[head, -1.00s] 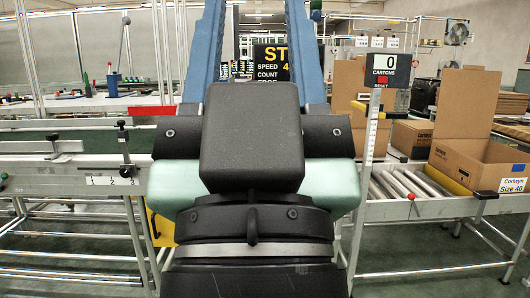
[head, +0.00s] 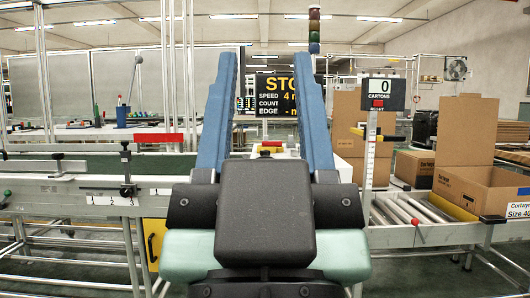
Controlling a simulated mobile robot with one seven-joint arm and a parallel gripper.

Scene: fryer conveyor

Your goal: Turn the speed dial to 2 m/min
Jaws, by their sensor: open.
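My gripper (head: 265,58) is open, its two blue fingers pointing up and away in the middle of the head view, with nothing between them. The black display board (head: 276,97) shows between and behind the fingers. It reads "STO…" in yellow, with lines SPEED 4, COUNT and EDGE; the right finger covers the ends of its lines.
A carton counter (head: 381,92) reading 0 stands on a post at right. A belt conveyor with a numbered scale (head: 112,202) runs at left. A stack light (head: 314,30) rises behind the right finger.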

